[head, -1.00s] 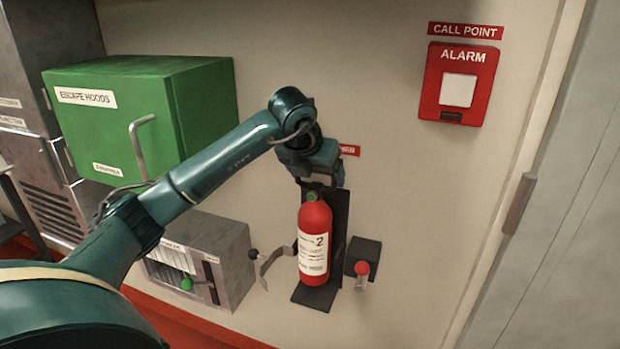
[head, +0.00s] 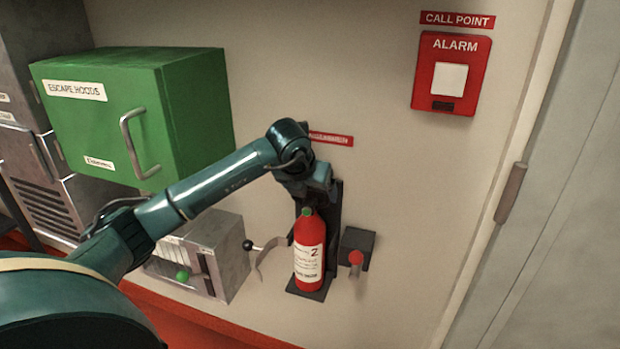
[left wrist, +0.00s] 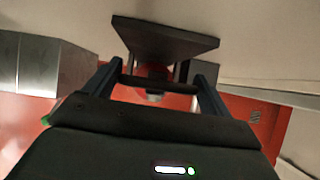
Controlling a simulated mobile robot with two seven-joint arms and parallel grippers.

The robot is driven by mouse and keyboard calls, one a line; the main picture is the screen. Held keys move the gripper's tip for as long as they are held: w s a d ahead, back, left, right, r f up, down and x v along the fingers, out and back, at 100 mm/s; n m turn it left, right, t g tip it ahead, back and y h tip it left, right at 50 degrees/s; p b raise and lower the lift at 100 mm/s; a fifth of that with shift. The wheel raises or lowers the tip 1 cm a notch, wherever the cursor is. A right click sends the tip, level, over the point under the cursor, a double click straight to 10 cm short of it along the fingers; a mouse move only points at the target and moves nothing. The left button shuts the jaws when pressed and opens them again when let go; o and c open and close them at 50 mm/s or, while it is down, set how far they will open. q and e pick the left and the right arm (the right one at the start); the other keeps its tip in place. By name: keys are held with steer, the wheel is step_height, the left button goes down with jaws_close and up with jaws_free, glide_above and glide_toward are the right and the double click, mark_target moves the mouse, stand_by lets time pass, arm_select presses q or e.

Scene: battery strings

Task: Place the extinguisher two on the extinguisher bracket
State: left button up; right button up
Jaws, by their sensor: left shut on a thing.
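Extinguisher two (head: 308,252) is a red cylinder with a green top and a white label marked 2. It stands upright in front of the black backplate of the extinguisher bracket (head: 335,212), its bottom at or just above the base plate; I cannot tell whether they touch. My left gripper (head: 311,200) is at its top and shut on it; the fingertips are mostly hidden in the head view. In the left wrist view the two fingers (left wrist: 158,82) show with a dark bar between them, and the extinguisher is hard to make out. My right gripper is not in view.
A grey box (head: 228,262) and a green escape hoods cabinet (head: 190,110) are left. The wall to the right is clear below the alarm (head: 450,75).

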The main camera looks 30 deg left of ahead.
arm_select(q)
steer(key=shift+w+r, duration=0.25)
steer(key=shift+r, duration=0.05)
steer(key=o, duration=1.6)
steer(key=shift+s+f, duration=0.15)
steer(key=shift+f, duration=0.2)
steer(key=o, duration=0.3)
steer(key=shift+r, duration=0.1)
steer(key=shift+o, duration=0.2)
